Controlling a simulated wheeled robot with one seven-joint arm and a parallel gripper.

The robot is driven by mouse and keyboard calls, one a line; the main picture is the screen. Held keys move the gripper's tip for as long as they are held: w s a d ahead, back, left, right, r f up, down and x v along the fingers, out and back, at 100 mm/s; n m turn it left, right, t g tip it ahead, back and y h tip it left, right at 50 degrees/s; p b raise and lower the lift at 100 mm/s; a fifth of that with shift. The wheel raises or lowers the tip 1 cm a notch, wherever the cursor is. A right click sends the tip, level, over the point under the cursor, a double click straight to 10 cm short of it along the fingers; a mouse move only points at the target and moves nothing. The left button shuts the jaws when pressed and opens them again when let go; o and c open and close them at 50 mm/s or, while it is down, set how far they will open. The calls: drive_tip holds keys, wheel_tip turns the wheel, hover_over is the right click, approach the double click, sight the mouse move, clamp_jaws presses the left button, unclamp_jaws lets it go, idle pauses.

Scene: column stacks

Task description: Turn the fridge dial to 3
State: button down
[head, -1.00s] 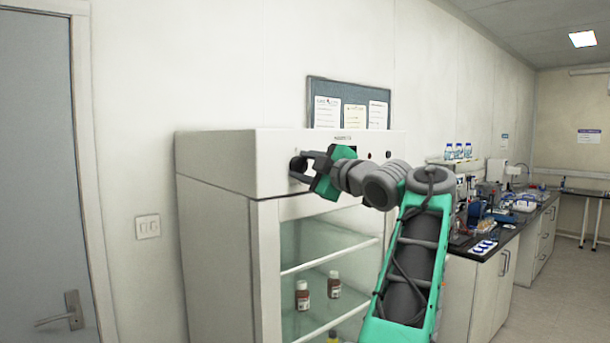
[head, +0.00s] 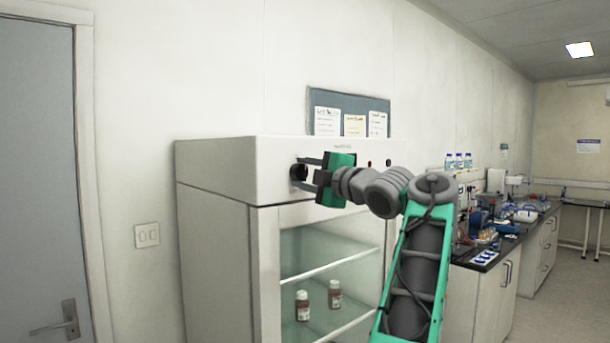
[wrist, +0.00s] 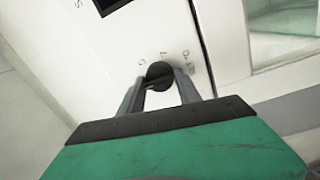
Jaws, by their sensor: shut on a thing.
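The fridge (head: 215,225) is a tall white cabinet with a glass front. Its dial (head: 298,172) is a dark round knob on the upper front panel. In the wrist view the dial (wrist: 158,72) sits between my fingertips, with small markings around it that are too blurred to read surely. My gripper (head: 303,173) reaches the panel from the right, and its fingers are shut on the dial. It also shows in the wrist view (wrist: 160,78), one finger on each side of the knob. I cannot tell which number the dial points at.
A dark display (wrist: 112,4) is on the panel near the dial. Brown bottles (head: 302,305) stand on a shelf behind the glass. A notice board (head: 348,112) hangs behind the fridge. A cluttered lab bench (head: 485,262) is at the right, and a grey door (head: 40,180) at the left.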

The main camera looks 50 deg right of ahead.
drive_tip(key=shift+f, duration=0.2)
drive_tip(key=c, duration=0.9)
unclamp_jaws()
drive_tip(key=shift+w+r, duration=0.1)
drive_tip(key=b+v, duration=0.2)
drive_tip(key=v, duration=0.6)
drive_tip(key=shift+r, duration=0.1)
